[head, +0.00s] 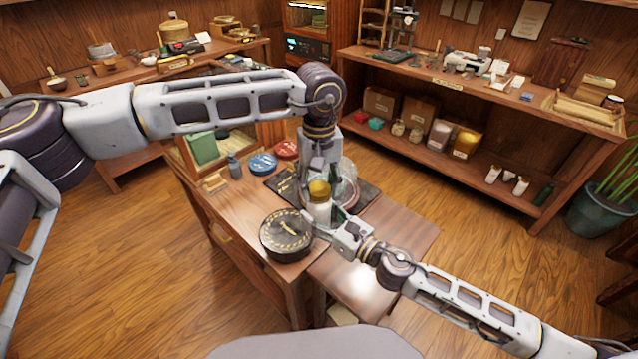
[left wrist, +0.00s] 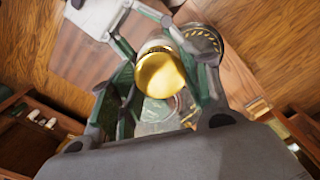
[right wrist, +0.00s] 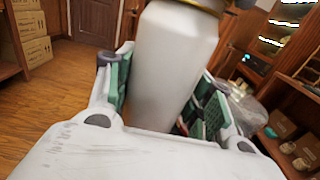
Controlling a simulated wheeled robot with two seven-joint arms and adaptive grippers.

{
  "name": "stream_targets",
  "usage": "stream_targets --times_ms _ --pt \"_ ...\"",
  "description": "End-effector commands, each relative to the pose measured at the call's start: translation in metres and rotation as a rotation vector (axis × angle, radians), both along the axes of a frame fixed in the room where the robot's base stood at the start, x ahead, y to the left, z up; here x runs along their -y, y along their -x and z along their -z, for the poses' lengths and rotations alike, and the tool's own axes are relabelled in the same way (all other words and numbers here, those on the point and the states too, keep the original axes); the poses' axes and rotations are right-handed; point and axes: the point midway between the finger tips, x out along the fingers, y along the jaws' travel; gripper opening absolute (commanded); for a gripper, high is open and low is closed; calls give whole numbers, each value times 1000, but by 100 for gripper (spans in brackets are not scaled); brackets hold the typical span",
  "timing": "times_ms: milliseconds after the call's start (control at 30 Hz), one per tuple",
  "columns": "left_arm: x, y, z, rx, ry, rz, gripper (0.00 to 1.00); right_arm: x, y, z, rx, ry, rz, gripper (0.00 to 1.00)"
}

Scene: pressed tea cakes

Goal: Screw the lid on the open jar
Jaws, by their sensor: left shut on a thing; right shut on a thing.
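A white jar (head: 318,212) stands upright near the front of the small wooden table; it fills the middle of the right wrist view (right wrist: 170,65). A gold lid (head: 319,187) sits at the jar's mouth; whether its thread is engaged cannot be told. In the left wrist view the lid (left wrist: 161,74) is seen from above, between the green pads. My left gripper (head: 320,178) comes down from above and is shut on the lid. My right gripper (head: 333,222) reaches in from the right, low down, and is shut on the jar's body.
A dark round tin (head: 286,236) stands close left of the jar. A blue tin (head: 262,163), a red tin (head: 288,149) and a grey bottle (head: 234,165) stand farther back. A clear glass vessel (head: 348,170) is just behind my grippers. The table's front right is bare.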

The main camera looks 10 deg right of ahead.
Motion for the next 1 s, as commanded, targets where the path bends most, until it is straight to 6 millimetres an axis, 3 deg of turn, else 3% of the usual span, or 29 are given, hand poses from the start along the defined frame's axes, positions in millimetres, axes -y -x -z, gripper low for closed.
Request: stream_targets --times_ms 1000 --pt "0 0 0 -2 2 798 40 0 0 0 -1 1 0 0"
